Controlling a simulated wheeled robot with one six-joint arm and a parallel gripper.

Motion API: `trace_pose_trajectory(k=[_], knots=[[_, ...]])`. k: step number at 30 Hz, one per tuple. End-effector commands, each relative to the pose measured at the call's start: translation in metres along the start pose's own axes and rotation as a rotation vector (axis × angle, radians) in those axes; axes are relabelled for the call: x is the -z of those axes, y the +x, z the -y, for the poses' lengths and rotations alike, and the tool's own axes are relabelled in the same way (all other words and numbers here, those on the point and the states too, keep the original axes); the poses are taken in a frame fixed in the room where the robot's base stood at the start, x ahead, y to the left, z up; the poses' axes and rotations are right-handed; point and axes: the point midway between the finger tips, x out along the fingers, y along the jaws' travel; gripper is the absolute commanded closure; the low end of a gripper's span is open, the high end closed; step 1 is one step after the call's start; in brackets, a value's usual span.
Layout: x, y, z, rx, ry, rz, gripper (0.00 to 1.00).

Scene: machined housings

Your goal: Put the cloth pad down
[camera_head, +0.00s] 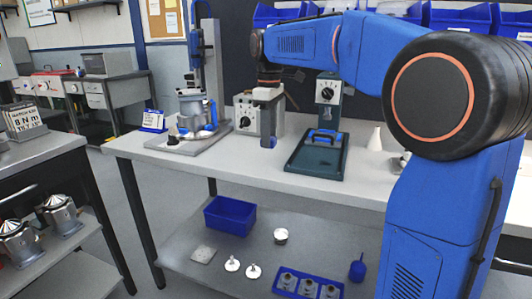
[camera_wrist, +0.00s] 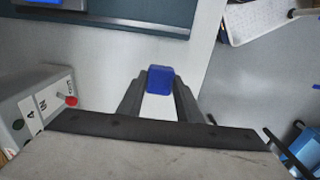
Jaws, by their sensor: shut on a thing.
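My gripper (camera_head: 268,138) hangs above the grey workbench, left of the dark green tray and in front of a control box. It is shut on a small blue block-like piece, which I take to be the cloth pad (camera_head: 269,143). In the wrist view the cloth pad (camera_wrist: 160,80) sits between the two dark fingertips of my gripper (camera_wrist: 159,92). Its cloth texture cannot be made out, and my fingers hide its sides. Pale bench top shows around it in the wrist view; the gap below it is hard to judge.
The dark green tray (camera_head: 304,170) holds a blue-handled item (camera_head: 323,136). A control box (camera_head: 245,115) stands behind my gripper; its red-tipped switch (camera_wrist: 71,101) shows at left in the wrist view. A fixture (camera_head: 194,115) stands left, a white cone (camera_head: 375,139) right. Bench (camera_head: 235,172) is clear in front.

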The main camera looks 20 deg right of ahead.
Motion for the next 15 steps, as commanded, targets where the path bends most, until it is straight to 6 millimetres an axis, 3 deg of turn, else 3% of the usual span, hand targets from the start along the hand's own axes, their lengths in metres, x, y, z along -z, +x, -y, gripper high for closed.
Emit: trace_pose_trajectory(k=[8,15], knots=[[0.000,0.019,0.000,0.001,-0.001,0.001,0.92],[0.000,0.049,0.000,0.001,-0.001,0.001,0.92]])
